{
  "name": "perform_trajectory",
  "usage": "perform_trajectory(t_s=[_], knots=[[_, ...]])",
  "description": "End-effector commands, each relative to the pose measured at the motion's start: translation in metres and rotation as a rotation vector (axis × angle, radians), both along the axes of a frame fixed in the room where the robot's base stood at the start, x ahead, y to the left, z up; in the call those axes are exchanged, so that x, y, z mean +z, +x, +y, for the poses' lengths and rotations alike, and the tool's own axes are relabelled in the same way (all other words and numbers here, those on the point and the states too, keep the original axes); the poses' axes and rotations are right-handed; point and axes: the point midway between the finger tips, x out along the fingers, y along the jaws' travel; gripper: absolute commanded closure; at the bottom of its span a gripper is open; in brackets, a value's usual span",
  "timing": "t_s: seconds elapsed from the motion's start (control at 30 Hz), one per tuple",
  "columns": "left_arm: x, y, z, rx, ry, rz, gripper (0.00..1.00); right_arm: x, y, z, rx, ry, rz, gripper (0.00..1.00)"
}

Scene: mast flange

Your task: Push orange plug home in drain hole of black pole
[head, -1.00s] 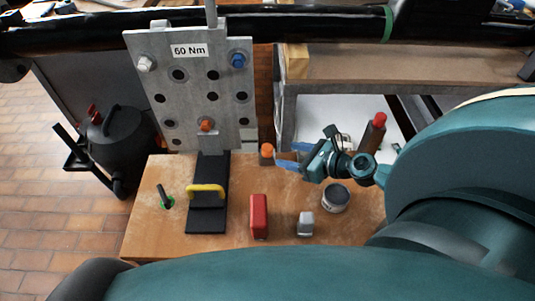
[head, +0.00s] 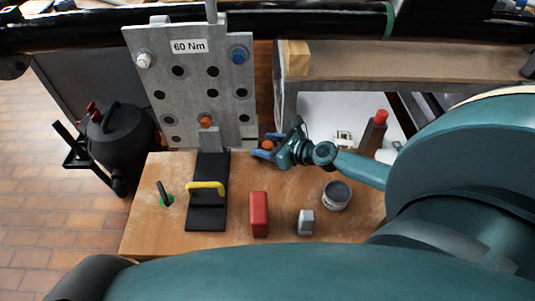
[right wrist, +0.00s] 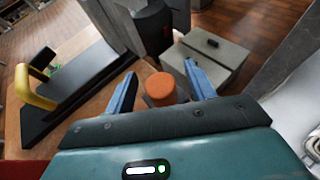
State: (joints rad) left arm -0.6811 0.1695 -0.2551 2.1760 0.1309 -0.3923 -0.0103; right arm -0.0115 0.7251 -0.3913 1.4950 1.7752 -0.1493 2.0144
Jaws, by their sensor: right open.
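The orange plug (head: 267,145) stands at the back edge of the wooden table, right of the steel plate. In the right wrist view the orange plug (right wrist: 160,86) shows as a round cap on a darker grey base. My right gripper (head: 263,146) is open, its blue fingers on either side of the plug. In the right wrist view a gap shows between the plug and each finger of the gripper (right wrist: 160,90). The black pole (head: 320,30) runs across the top of the head view. I cannot make out its drain hole. My left gripper is out of view.
A steel plate (head: 190,75) marked "60 Nm" stands behind the table (head: 285,200). On the table are a black stand with a yellow handle (head: 206,186), a red block (head: 259,214), a grey block (head: 306,222) and a round tin (head: 336,195).

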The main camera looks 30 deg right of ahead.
Motion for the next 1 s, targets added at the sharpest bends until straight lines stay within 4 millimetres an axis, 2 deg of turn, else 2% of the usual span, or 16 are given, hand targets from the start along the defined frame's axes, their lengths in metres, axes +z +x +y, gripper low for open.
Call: perform_trajectory(t_s=[0.17, 0.73, 1.0], knots=[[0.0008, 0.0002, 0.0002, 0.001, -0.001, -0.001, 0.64, 0.0, -0.0002, 0.0, 0.0, 0.0, 0.0, 0.47], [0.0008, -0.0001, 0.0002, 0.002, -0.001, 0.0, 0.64, 0.0002, -0.0004, -0.0002, 0.0, -0.001, 0.0, 0.93], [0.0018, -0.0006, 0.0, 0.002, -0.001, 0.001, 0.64, 0.0019, -0.0003, -0.0002, 0.0, -0.001, 0.0, 0.93]])
